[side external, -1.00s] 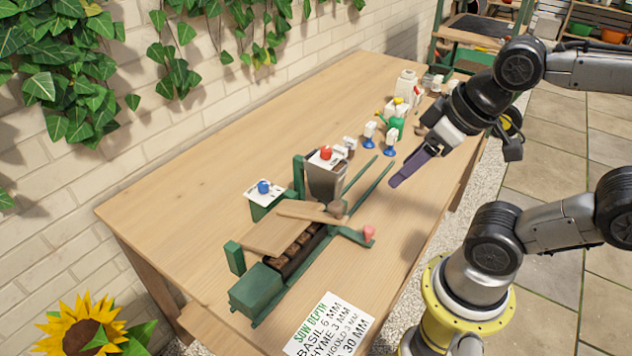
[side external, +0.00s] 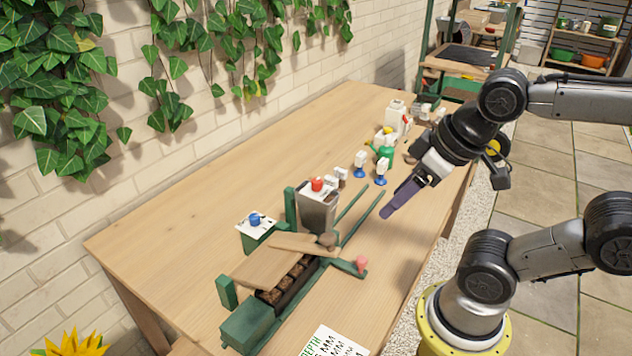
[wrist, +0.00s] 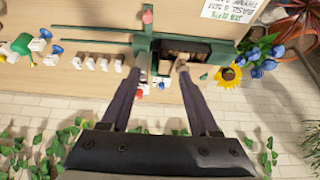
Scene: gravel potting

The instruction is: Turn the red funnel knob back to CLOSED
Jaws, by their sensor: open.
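The red funnel knob (side external: 317,184) sits on top of the grey funnel hopper (side external: 318,210) in the side view. A small red spot that looks like it (wrist: 139,94) shows between my fingers in the wrist view, near the left one. The knob's CLOSED marking is too small to read. My gripper (side external: 387,212) has long purple fingers and is above the bench, to the right of the hopper and apart from it. In the wrist view my gripper (wrist: 158,77) has its fingers spread wide with nothing held.
A blue knob (side external: 254,218) stands left of the hopper. The green rig has a wooden board (side external: 265,265) and a pink ball (side external: 361,264). Blue-based white items (side external: 382,168) and a green watering can (side external: 384,152) stand behind. The bench's left part (side external: 170,235) is clear.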

